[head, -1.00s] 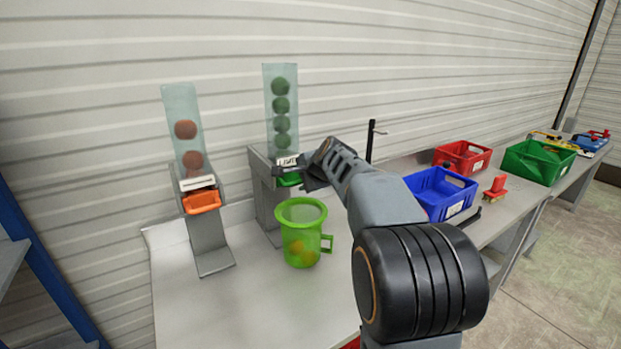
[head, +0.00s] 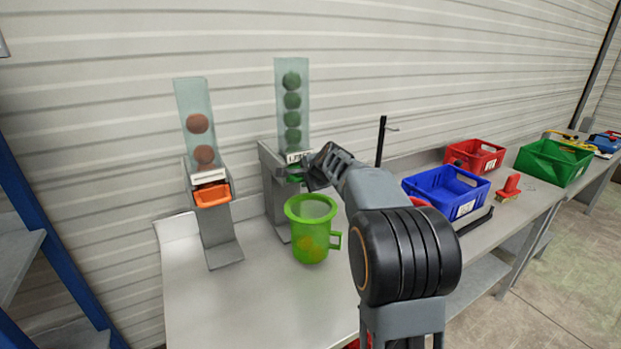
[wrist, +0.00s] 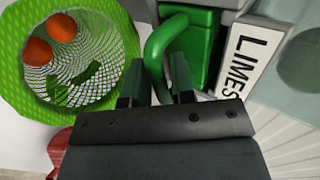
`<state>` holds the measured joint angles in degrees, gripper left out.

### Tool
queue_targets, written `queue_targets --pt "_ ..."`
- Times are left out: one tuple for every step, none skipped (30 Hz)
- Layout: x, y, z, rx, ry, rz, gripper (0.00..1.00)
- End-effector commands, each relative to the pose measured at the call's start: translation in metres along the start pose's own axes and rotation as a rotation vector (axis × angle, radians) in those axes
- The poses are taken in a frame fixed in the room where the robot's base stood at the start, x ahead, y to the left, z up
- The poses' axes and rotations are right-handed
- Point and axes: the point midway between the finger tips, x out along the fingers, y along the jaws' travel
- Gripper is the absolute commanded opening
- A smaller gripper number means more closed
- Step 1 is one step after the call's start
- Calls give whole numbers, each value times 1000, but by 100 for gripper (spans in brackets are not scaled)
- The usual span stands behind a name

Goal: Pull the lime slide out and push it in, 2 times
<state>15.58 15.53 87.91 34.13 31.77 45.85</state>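The lime dispenser (head: 273,190) stands at the back, a clear tube of green balls (head: 292,101) above its LIMES label (wrist: 249,60). Its green slide (wrist: 203,45) has a loop handle (wrist: 158,45), seen close in the wrist view. In the head view the slide (head: 295,179) is partly hidden by my gripper. My gripper (wrist: 158,84) has one finger on each side of the handle bar, apparently closed on it. How far the slide is out is hard to tell. A lime-green mug (head: 313,240) with a net-like inside and two orange balls (wrist: 50,38) stands below.
An orange-slide dispenser (head: 213,196) stands left of the mug. Blue (head: 446,188), red (head: 474,155) and green (head: 552,160) bins sit on the right. A thin black post (head: 381,141) rises behind my arm. The table front left is clear.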

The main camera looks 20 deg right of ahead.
Motion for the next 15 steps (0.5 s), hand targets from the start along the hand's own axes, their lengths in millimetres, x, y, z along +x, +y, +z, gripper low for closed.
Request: queue_targets --pt "0 0 0 0 0 0 19" --pt "0 0 0 0 0 0 16" --pt "0 0 0 0 0 0 12" --pt "0 0 0 0 0 0 9" --pt "0 0 0 0 0 0 6" --pt "0 0 0 0 1 -1 2" --pt "0 0 0 0 1 -1 0" --pt "0 0 0 0 1 -1 0" --pt "0 0 0 0 1 -1 0" --pt "-1 0 0 0 1 -1 0" --pt "-1 0 0 0 1 -2 0" --pt "-2 2 -1 0 2 -2 0" --pt "-3 2 -1 0 2 -3 0" --pt "-4 4 -1 0 2 -3 0" --pt "-6 6 -1 1 2 -3 0"
